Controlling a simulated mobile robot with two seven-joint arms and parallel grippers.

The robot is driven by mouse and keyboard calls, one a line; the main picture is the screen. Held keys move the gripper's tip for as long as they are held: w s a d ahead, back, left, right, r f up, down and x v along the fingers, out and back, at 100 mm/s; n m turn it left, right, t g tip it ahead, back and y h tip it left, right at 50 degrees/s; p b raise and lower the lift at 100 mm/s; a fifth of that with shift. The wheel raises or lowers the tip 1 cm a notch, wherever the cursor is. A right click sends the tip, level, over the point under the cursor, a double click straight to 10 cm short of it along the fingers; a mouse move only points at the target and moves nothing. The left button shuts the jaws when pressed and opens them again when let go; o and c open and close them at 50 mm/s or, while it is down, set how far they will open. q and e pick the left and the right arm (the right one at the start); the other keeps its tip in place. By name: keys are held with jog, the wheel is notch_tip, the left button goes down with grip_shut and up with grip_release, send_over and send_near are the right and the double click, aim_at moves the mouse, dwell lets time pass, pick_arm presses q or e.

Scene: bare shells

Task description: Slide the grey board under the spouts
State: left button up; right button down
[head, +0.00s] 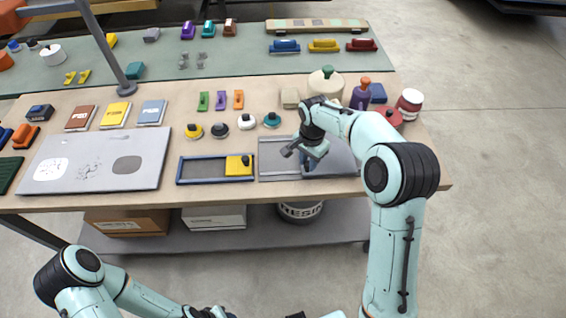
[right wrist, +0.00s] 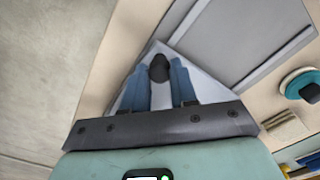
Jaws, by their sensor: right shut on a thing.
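My right gripper (head: 304,163) reaches down at the front right of the table. In the right wrist view its two blue fingers (right wrist: 159,85) are shut around a black knob (right wrist: 159,67) on a light grey board (right wrist: 207,84). In the head view the grey board (head: 341,158) shows right of the gripper, partly hidden by my right arm. A grey framed panel (head: 277,155) lies directly left of it. My left gripper (head: 207,312) is only partly visible at the bottom edge, and its fingers are unclear. I cannot make out which things are the spouts.
A blue-framed tray (head: 215,178) with a yellow block (head: 239,166) lies to the left. A large pale board with printed figures (head: 62,176) lies further left. Behind my right gripper stand a cream pot (head: 325,84), a purple bottle (head: 361,97) and a red-and-white jar (head: 409,104).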

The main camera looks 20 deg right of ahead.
aim_at(328, 169)
jog(key=d, duration=0.2)
jog(key=s+d, duration=0.1)
jog(key=d, duration=0.1)
jog(key=s+d, duration=0.1)
jog(key=d, duration=0.1)
jog(key=shift+d, duration=0.3)
jog(key=c, duration=0.9)
grip_release()
jog(key=shift+d, duration=0.1)
jog(key=shift+r, duration=0.15)
jog(key=shift+w+r, duration=0.1)
jog(key=shift+r, duration=0.25)
pick_arm(q)
jog(key=shift+w+r+p, duration=0.8)
jog(key=shift+w+r, duration=0.1)
jog(key=shift+r, duration=0.1)
pick_arm(e)
notch_tip(328, 169, up, 12)
jog(key=shift+r, duration=0.2)
